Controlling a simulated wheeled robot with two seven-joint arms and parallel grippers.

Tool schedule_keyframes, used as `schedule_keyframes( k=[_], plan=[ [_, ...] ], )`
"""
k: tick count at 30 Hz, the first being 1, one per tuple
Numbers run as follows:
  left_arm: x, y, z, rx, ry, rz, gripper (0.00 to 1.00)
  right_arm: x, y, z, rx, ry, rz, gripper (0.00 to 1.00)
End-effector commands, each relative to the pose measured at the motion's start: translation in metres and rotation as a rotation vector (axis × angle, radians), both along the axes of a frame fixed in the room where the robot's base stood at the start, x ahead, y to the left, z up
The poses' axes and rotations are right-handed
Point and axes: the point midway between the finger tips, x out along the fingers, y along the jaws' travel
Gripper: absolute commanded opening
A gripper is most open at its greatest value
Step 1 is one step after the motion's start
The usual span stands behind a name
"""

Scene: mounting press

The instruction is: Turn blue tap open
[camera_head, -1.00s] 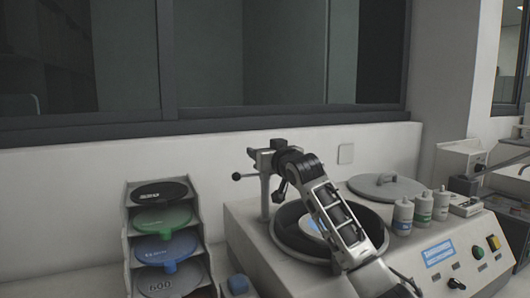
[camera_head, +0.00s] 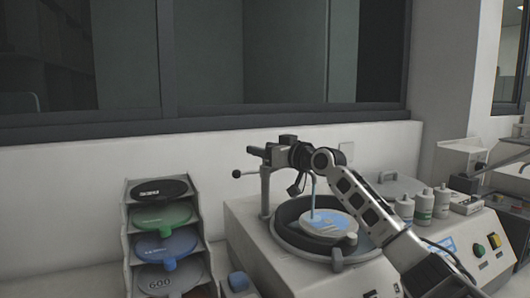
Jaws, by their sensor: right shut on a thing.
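A grey tap post (camera_head: 265,197) rises at the left edge of the round polishing bowl (camera_head: 283,243), with a small dark-knobbed lever (camera_head: 240,174) on its left. My right gripper (camera_head: 262,153) is at the top of this post, shut on the tap's head. The gripper hides most of the head, so no blue part of it shows. A thin light-blue stream (camera_head: 313,197) falls onto the pale blue-and-white disc (camera_head: 328,223) in the bowl. My left gripper is not in view.
A rack (camera_head: 127,250) with several coloured discs stands at left. A blue block (camera_head: 238,282) lies by the machine's left front. White bottles (camera_head: 423,204), a round grey lid (camera_head: 385,185) and a control panel with buttons (camera_head: 478,250) are on the right.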

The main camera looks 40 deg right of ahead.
Motion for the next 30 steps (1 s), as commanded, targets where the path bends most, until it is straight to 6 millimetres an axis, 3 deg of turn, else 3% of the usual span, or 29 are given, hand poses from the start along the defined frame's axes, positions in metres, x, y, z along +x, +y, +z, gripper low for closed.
schedule_keyframes(
  k=[12, 28, 29, 30],
  plan=[
    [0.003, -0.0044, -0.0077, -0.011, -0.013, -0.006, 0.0, -0.0003, -0.0009, -0.0014, -0.002, 0.0, 0.149, 0.32],
    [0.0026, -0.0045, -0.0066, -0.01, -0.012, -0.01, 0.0, -0.0002, 0.0, -0.0011, -0.004, 0.004, 0.17, 0.32],
    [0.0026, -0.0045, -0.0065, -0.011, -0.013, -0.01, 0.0, -0.0002, 0.0, -0.0011, -0.004, 0.004, 0.17, 0.6],
    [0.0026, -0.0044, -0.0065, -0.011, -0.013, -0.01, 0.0, -0.0002, 0.0, -0.0011, -0.003, 0.003, 0.17, 0.71]
  ],
)
